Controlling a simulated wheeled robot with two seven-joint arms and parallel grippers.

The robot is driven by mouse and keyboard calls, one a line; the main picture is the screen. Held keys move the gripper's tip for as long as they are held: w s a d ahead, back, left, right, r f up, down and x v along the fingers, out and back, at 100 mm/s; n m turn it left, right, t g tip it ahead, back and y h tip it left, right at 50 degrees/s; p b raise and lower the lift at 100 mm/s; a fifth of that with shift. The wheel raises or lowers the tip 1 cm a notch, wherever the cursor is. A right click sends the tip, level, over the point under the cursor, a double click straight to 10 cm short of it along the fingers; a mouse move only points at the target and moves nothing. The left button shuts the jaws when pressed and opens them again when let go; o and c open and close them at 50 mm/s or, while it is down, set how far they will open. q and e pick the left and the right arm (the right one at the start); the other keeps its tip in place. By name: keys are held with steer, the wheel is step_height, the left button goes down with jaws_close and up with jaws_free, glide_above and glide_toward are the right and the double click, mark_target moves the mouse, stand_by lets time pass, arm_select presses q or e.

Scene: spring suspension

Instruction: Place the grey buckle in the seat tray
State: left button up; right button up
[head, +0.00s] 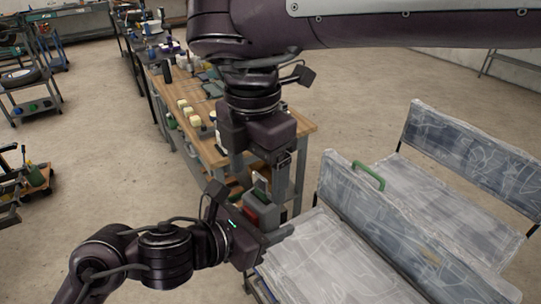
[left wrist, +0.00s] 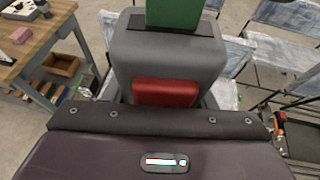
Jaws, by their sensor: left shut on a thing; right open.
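The grey buckle (head: 264,213) has a red button on its face and a green piece at its top. It also shows large in the left wrist view (left wrist: 172,45), upright, just beyond the gripper body. My left gripper (head: 276,240) is shut on the grey buckle; its fingers are mostly hidden in the left wrist view. My right gripper (head: 260,172) is open, pointing down just above the buckle, with the green piece near its fingers. Pale plastic-wrapped seats (head: 315,262) stand to the right of the buckle. I cannot make out a separate seat tray.
A wooden workbench (head: 215,152) with tools and small blocks stands behind the grippers. A green handle (head: 368,175) rises by the seat backrest. Carts (head: 32,103) stand at the far left. The floor between the carts and bench is clear.

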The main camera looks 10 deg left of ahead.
mark_target(256, 187)
step_height(256, 187, down, 3)
steer(key=shift+r, duration=0.15)
arm_select(q)
steer(key=shift+s+r, duration=0.1)
arm_select(e)
steer(key=shift+s+f, duration=0.15)
steer(key=shift+f, duration=0.55)
steer(key=shift+c, duration=0.2)
